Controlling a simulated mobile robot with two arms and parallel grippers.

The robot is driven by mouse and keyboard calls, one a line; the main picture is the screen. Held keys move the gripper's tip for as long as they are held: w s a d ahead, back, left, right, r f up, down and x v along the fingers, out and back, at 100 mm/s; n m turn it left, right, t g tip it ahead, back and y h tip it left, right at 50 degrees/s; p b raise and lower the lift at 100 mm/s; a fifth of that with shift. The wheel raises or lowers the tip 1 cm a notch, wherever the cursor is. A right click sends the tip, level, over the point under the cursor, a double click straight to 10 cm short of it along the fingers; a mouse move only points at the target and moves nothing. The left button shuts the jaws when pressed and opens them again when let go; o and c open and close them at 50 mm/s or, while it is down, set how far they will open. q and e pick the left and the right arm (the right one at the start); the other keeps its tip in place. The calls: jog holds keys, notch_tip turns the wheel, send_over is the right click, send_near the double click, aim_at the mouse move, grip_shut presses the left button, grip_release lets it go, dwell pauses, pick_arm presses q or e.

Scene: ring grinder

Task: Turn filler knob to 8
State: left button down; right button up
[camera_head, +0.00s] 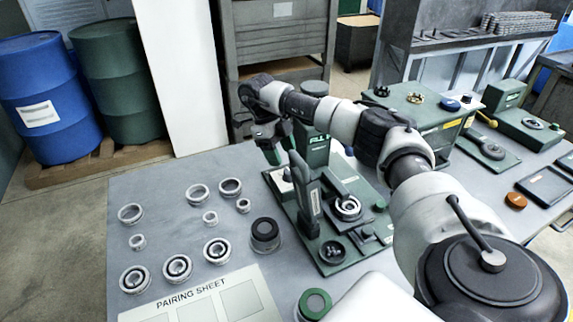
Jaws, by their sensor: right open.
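A green machine with a column lettered "FILL" (318,148) stands on a green baseplate (291,216) at the middle of the table. A small dark round dial-like part (333,251) sits at the front of that baseplate; I cannot tell for certain whether it is the filler knob, and no number is readable. My right arm reaches in from the right across the machine. My right gripper (280,150) is open, pointing down at the back left of the column, apart from the dial-like part. It appears empty. My left gripper is out of view.
Several metal rings and bearings (178,268) lie on the left of the table, above a pairing sheet (213,305). A dark cup-like part (265,235) stands left of the baseplate. A green box with knobs (425,100) stands behind my arm. Blue (50,95) and green (118,75) drums stand beyond.

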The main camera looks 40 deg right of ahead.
jog(key=v, duration=0.5)
jog(key=shift+w+r, duration=0.15)
jog(key=shift+r, duration=0.15)
